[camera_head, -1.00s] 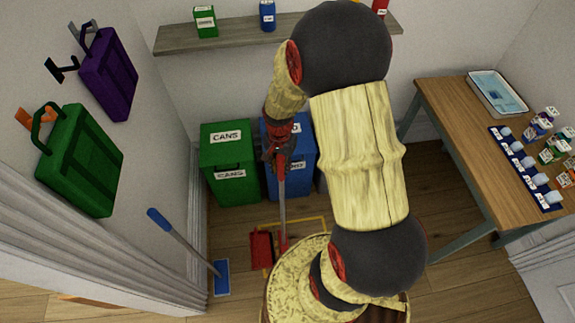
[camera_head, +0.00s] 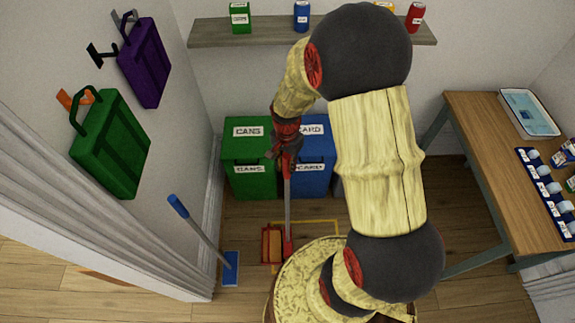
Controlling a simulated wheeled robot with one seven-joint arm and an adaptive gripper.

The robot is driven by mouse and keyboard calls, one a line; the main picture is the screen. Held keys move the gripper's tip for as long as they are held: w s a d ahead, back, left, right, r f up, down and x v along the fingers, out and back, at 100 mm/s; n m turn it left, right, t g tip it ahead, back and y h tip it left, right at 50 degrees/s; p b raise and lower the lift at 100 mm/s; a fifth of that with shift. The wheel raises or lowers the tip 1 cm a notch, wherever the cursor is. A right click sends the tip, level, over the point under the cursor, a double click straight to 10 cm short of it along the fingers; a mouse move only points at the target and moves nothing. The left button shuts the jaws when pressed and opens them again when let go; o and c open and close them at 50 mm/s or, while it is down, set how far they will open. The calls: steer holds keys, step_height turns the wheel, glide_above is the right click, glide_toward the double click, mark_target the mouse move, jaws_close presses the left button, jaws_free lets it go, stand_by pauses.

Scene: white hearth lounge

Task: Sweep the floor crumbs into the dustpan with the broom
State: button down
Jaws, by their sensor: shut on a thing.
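My gripper (camera_head: 286,157) is shut on the upper part of the broom's grey handle (camera_head: 287,205). The broom stands nearly upright, and its red head (camera_head: 288,247) is low at the floor. A red-orange dustpan (camera_head: 271,244) lies on the floor just left of the broom head. I cannot tell whether the two touch. Both are near a yellow outline on the floor (camera_head: 318,221). My arm hides part of the floor to the right. I cannot make out any crumbs.
A green CANS bin (camera_head: 250,178) and a blue CARD bin (camera_head: 315,180) stand behind the broom. A blue-handled mop (camera_head: 200,232) leans at the left wall. A wooden table (camera_head: 480,150) stands at the right. Bare floor (camera_head: 237,218) shows between mop and dustpan.

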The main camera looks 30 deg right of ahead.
mark_target(289, 160)
steer(key=shift+s+d+r+p, duration=0.15)
steer(key=shift+r+p, duration=0.35)
steer(key=shift+r, duration=0.3)
steer(key=shift+s+d+r+p, duration=0.1)
steer(key=shift+r+p, duration=0.4)
steer(key=shift+r, duration=0.25)
